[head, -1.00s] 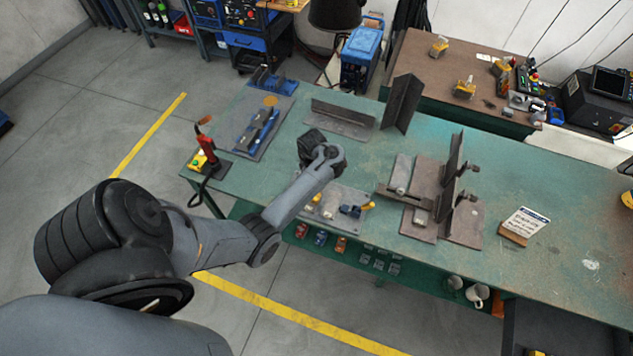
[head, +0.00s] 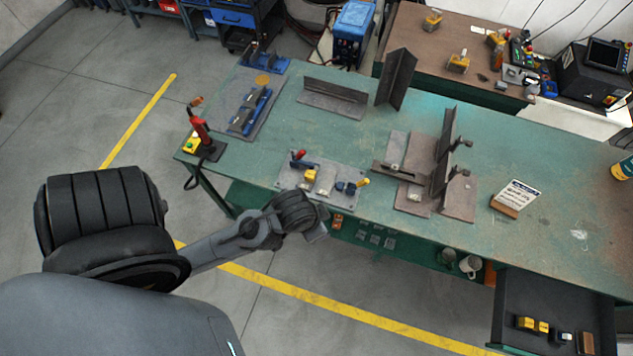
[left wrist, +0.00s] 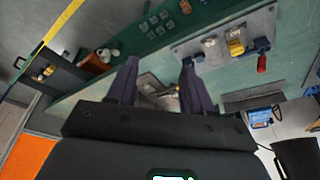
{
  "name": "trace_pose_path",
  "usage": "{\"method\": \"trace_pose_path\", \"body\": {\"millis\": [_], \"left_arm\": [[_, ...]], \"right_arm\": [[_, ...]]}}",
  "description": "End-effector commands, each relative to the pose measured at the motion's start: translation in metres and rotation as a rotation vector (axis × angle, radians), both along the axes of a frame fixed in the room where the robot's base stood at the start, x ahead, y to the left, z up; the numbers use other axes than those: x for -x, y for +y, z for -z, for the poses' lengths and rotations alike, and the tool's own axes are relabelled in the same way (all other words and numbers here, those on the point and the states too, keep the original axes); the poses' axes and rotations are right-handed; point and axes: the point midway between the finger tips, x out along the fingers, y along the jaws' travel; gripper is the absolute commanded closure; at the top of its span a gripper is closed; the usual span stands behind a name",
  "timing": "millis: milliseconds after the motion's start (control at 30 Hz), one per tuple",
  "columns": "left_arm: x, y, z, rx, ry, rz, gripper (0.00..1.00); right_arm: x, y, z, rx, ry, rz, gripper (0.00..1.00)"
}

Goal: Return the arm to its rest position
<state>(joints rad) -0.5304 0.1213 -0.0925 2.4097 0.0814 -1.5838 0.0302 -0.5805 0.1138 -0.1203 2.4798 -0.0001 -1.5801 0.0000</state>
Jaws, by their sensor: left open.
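My left arm comes in from the left in the head view. Its wrist end (head: 300,215) is just off the front edge of the green workbench (head: 330,140), near the fixture plate (head: 342,197). The fingers are hard to make out there. In the left wrist view my left gripper (left wrist: 157,82) shows two dark fingers spread apart, with nothing held between them. The bench front and the fixture plate (left wrist: 205,55) lie beyond the fingers. My right arm and gripper are in neither current view.
The bench holds a torch stand (head: 203,140), a blue clamp plate (head: 245,112), steel angle pieces (head: 335,97), a welded fixture (head: 435,170) and a sign (head: 516,196). An open drawer (head: 555,290) juts out at front right. Floor in front of the bench is clear.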

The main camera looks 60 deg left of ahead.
Motion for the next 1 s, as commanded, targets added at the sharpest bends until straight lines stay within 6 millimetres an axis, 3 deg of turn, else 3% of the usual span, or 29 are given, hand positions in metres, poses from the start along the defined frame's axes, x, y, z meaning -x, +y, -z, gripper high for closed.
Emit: {"method": "trace_pose_path", "body": {"millis": [167,567,667,1000], "left_arm": [[0.015,-0.02,-0.015,-0.006,-0.019,0.129,0.49],[0.015,-0.021,-0.022,-0.007,-0.021,0.135,0.49],[0.015,-0.021,-0.035,-0.008,-0.021,0.134,0.49],[0.015,-0.021,-0.107,-0.007,-0.022,0.133,0.49]], "right_arm": [[0.0,-0.001,0.0,0.002,0.0,-0.001,0.57],[0.0,-0.003,-0.006,0.011,0.0,-0.007,0.57],[0.0,-0.003,-0.018,0.011,0.001,-0.007,0.57],[0.0,-0.001,-0.091,0.005,-0.002,-0.004,0.57]]}}
